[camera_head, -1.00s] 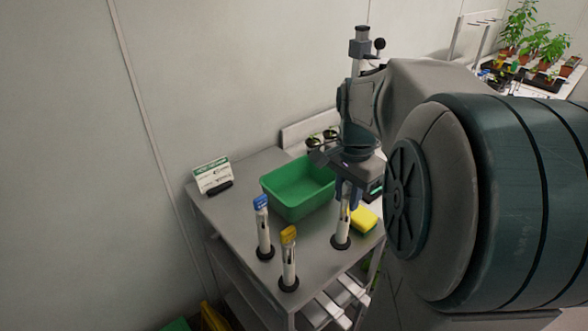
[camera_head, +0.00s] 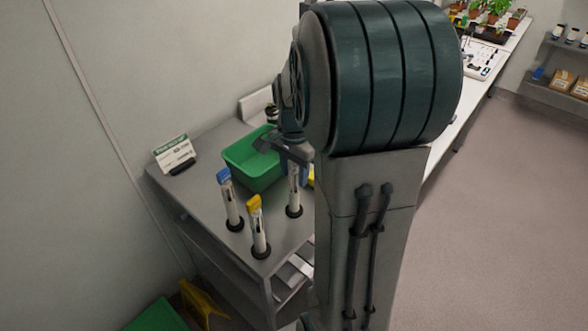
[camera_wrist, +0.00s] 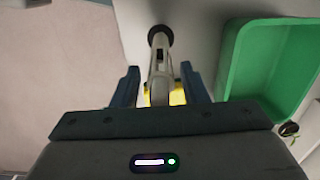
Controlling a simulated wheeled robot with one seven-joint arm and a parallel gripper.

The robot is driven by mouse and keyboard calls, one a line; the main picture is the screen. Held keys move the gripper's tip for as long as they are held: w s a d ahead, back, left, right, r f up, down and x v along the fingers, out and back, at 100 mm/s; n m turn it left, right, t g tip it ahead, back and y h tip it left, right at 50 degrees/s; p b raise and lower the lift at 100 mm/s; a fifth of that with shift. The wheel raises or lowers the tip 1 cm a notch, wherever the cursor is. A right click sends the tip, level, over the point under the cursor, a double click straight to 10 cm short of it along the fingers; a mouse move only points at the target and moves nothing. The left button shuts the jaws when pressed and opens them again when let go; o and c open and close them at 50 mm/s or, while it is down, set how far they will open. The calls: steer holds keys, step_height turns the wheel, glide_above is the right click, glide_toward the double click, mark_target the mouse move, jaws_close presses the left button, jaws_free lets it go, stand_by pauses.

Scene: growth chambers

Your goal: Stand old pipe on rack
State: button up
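Several white pipes stand upright in round black bases on a grey cart. One has a blue cap (camera_head: 231,200), one has a yellow cap (camera_head: 259,228). A third pipe (camera_head: 294,198) stands right of them, its top hidden by my gripper (camera_head: 291,165). In the wrist view this third pipe (camera_wrist: 160,58) runs between the two dark blue fingers of my gripper (camera_wrist: 160,88), with a gap visible on each side. The gripper looks open around it. I cannot tell which pipe is the old one, nor make out a rack for certain.
A green bin (camera_head: 250,165) stands behind the pipes, close to my gripper. A small sign (camera_head: 174,153) is at the cart's back left corner. A yellow sponge (camera_wrist: 178,97) lies beside the third pipe. Open floor (camera_head: 510,200) lies to the right.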

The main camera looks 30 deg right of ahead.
steer(key=shift+r, duration=0.15)
step_height(320, 180, up, 12)
steer(key=shift+f, duration=0.2)
steer(key=shift+s+a+n, duration=0.2)
steer(key=shift+a+n, duration=0.1)
steer(key=shift+a, duration=0.05)
steer(key=s+a+f+n+t, duration=0.1)
steer(key=s+a+f+n, duration=0.2)
steer(key=s+a+n, duration=0.2)
steer(key=s+a+f+n+t, duration=0.2)
steer(key=s+a+f+n, duration=0.1)
steer(key=s+a+n, duration=0.3)
steer(key=s+n, duration=0.1)
steer(key=n, duration=0.1)
steer(key=shift+s+a+f+n, duration=0.2)
steer(key=shift+s+f+n, duration=0.05)
steer(key=shift+n, duration=0.05)
